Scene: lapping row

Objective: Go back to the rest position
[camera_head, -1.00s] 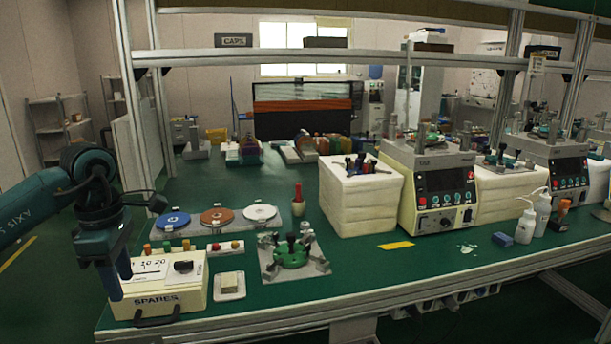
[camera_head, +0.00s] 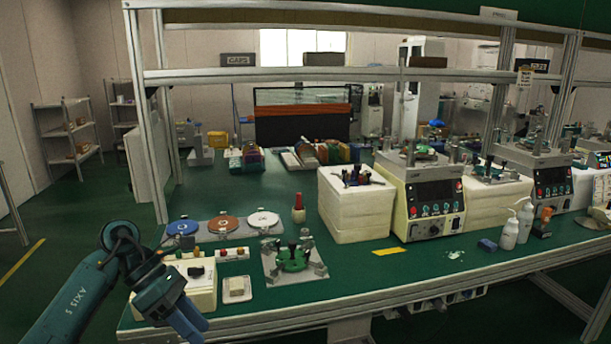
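My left gripper (camera_head: 187,322) hangs at the lower left, at the front edge of the green bench, with its blue fingers pointing down and to the right. It is in front of the cream spares box (camera_head: 203,292) and hides part of it. Nothing shows in its fingers, but from this angle I cannot tell whether they are open or shut. My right gripper is not in view.
The green bench (camera_head: 350,275) holds three discs, a green fixture (camera_head: 292,259), white foam blocks (camera_head: 352,212) and a cream machine (camera_head: 425,200). Metal posts and a rail stand over it. Open floor (camera_head: 60,225) lies to the left.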

